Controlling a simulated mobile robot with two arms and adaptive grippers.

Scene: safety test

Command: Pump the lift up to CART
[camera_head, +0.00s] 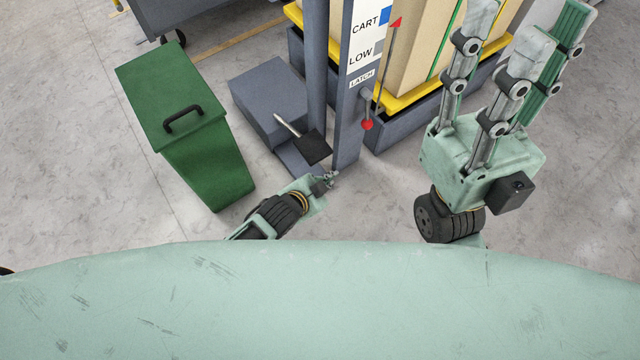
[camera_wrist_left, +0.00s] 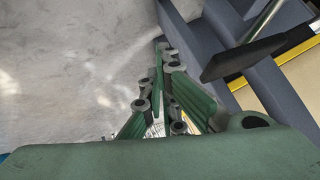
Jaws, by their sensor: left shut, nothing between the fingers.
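The lift's grey mast (camera_head: 347,120) has a white scale (camera_head: 365,45) marked CART above LOW, with a LATCH label below. A red pointer (camera_head: 396,22) shows beside the blue CART patch. A red knob (camera_head: 367,125) sits under the LATCH label. The black foot pedal (camera_head: 313,148), with a pale rod behind it, is at the lift's base and also shows in the left wrist view (camera_wrist_left: 243,58). My left gripper (camera_head: 331,179) is shut and empty, just in front of the pedal and apart from it. My right gripper (camera_head: 526,22) has its fingers spread, right of the lift.
A green bin (camera_head: 206,160) with a black handle stands left of the lift. Tall tan boxes (camera_head: 425,45) rest on a yellow-edged platform (camera_head: 405,98) behind the mast. A grey cart (camera_head: 205,15) is at the upper left. The floor around the bin is clear.

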